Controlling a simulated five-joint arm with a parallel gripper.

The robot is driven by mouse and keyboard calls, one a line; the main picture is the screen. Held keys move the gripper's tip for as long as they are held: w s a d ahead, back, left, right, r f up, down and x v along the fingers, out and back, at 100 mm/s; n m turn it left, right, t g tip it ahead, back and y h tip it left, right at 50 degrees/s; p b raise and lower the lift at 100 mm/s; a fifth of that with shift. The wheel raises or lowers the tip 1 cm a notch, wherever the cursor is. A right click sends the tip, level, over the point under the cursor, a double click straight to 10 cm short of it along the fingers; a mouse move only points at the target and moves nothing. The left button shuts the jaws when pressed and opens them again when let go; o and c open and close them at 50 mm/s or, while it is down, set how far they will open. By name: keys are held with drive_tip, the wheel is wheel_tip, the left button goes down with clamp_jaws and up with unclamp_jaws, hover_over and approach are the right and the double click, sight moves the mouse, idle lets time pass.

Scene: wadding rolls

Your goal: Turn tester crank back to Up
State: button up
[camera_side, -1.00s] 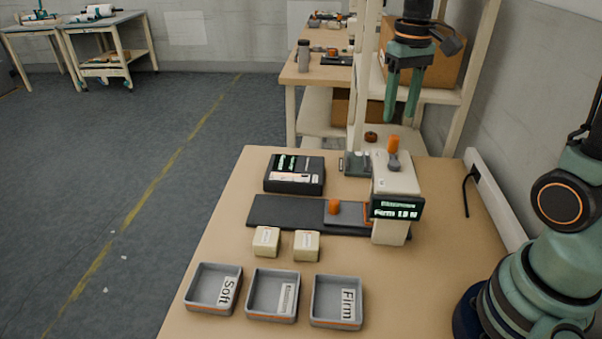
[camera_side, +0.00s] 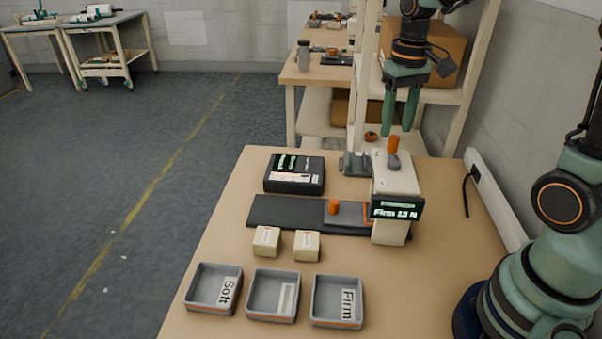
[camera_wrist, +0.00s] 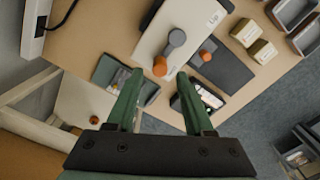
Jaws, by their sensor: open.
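The tester (camera_side: 396,180) is a pale upright box at the back right of the table, with a lit green display (camera_side: 396,208) reading "Firm" and what looks like 13 N. Its grey crank (camera_wrist: 170,52) lies on top, with an upright orange knob (camera_side: 393,144) at its end. In the wrist view the orange knob (camera_wrist: 160,66) points away from small lettering (camera_wrist: 213,18) that seems to read "Up". My gripper (camera_side: 397,132) is open, pointing down just above the knob. In the wrist view the knob shows between my fingertips (camera_wrist: 159,75); I see no contact.
A dark base with an orange-knobbed slide (camera_side: 345,214) extends left of the tester. A black case (camera_side: 294,187) and a grey device (camera_side: 355,165) stand behind. Two cream blocks (camera_side: 267,240) and three grey trays (camera_side: 214,312) are in front. A shelf rack (camera_side: 358,75) stands behind.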

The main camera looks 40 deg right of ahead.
sight(395, 136)
drive_tip(key=shift+f, duration=2)
clamp_jaws()
drive_tip(key=shift+w+a, duration=0.3)
drive_tip(key=shift+a, duration=0.35)
drive_tip(key=shift+w+a, duration=0.3)
drive_tip(key=shift+a, duration=0.3)
drive_tip(key=shift+s+a, duration=0.25)
drive_tip(key=shift+a, duration=1.05)
